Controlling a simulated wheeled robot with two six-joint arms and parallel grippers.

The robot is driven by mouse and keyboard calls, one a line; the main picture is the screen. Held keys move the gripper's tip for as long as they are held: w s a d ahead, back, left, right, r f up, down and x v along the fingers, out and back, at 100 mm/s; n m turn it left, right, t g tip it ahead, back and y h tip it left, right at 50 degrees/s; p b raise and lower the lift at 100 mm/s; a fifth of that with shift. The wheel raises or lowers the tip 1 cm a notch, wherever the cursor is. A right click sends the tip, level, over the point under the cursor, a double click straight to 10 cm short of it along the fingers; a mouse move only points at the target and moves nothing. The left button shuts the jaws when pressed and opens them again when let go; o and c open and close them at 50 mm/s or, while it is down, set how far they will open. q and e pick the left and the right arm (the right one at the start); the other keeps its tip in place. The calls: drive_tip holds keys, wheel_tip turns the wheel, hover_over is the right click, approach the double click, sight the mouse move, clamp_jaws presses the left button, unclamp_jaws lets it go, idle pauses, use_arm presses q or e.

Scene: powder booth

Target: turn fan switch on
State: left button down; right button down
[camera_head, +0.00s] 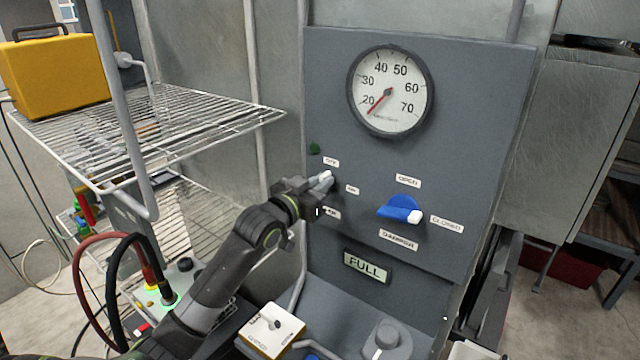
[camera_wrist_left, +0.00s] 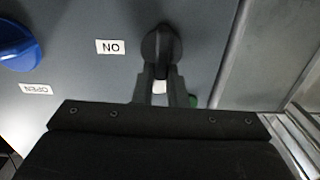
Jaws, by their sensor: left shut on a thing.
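The fan switch is a dark rotary knob with a white tip on the grey panel (camera_head: 460,130). In the head view its white tip (camera_head: 326,176) shows beside my left gripper (camera_head: 321,184), pointing up towards the OFF label (camera_head: 331,162). The ON label (camera_head: 352,189) is to its right, and a partly covered FAN label (camera_head: 332,213) is below. In the left wrist view the dark knob (camera_wrist_left: 160,45) sits between the fingers of my left gripper (camera_wrist_left: 156,88), which is shut on it. That view is upside down. My right gripper is not in view.
A blue damper handle (camera_head: 399,208) points to CLOSED, right of the switch. A dial gauge (camera_head: 390,91) is above, with a dark green lamp (camera_head: 314,148) near the switch. A wire shelf (camera_head: 190,125) with a yellow case (camera_head: 55,75) stands left.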

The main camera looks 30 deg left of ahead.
use_arm(q)
drive_tip(key=m+b, duration=0.1)
drive_tip(key=m, duration=0.2)
drive_tip(key=m+b, duration=0.1)
drive_tip(key=m, duration=0.1)
drive_tip(key=d+m+b, duration=0.1)
drive_tip(key=m, duration=0.2)
drive_tip(key=shift+s+d+f+m, duration=0.1)
drive_tip(key=shift+f+m, duration=0.2)
drive_tip(key=shift+f, duration=0.1)
drive_tip(key=m, duration=0.1)
drive_tip(key=m+b, duration=0.1)
drive_tip(key=m, duration=0.1)
drive_tip(key=m+b, duration=0.1)
drive_tip(key=shift+d+f+m, duration=0.2)
drive_tip(key=shift+f+m, duration=0.1)
drive_tip(key=m, duration=0.1)
drive_tip(key=m+b, duration=0.1)
drive_tip(key=m, duration=0.2)
drive_tip(key=shift+f+b, duration=0.25)
drive_tip(key=shift+b, duration=0.15)
drive_tip(key=shift+m, duration=0.3)
drive_tip(key=c, duration=1.5)
unclamp_jaws()
drive_tip(key=shift+o, duration=0.2)
